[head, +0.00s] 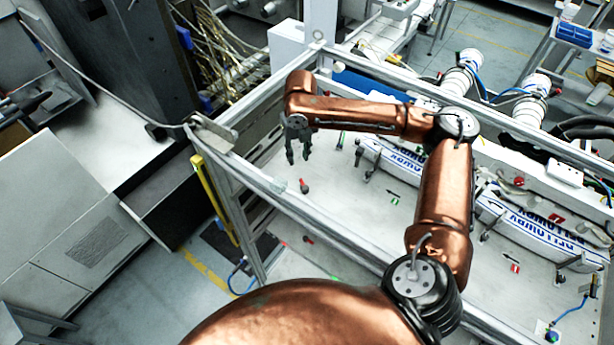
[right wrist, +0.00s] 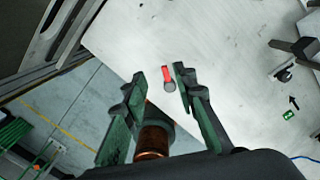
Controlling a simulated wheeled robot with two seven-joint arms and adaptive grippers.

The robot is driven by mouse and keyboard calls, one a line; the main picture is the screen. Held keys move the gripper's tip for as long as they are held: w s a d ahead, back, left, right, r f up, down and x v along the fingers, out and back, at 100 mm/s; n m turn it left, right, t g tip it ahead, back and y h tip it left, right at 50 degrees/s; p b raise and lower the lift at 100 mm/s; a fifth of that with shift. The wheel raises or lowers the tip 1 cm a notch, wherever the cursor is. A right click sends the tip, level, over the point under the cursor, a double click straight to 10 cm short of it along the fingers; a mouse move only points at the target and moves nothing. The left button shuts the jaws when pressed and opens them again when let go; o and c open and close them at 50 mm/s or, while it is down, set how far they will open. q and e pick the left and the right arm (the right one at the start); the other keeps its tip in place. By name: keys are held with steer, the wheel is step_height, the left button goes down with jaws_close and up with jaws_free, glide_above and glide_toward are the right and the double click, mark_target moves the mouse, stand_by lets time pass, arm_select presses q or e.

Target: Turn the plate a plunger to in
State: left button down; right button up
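A small plunger (head: 304,186) with a red mark stands on the pale plate (head: 345,215), inside the frame's left corner. In the right wrist view the grey-ended plunger with its red part (right wrist: 168,78) appears between the fingertips, close to the right-hand finger. I cannot tell if they touch. My right gripper (head: 297,158) is open and points down, above and slightly left of the plunger in the head view. It also shows open in the right wrist view (right wrist: 158,88). No readable lettering tells me which plunger is plate a's. My left gripper is not in view.
A metal frame rail (head: 330,235) runs along the near side. A dark clamp (right wrist: 295,50) and a green arrow label (right wrist: 289,114) lie to the right. White lettered boxes (head: 535,235) stand behind. Another red-marked piece (head: 307,239) shows below the rail.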

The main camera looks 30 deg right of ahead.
mark_target(302, 181)
steer(key=s+f, duration=0.1)
steer(key=s+f+g, duration=0.1)
steer(key=shift+s+a, duration=0.2)
steer(key=shift+s, duration=0.1)
steer(key=shift+w+f+p, duration=0.2)
steer(key=shift+f+p, duration=0.85)
steer(key=shift+f, duration=2.55)
steer(key=shift+c, duration=0.7)
jaws_close()
steer(key=shift+d, duration=0.15)
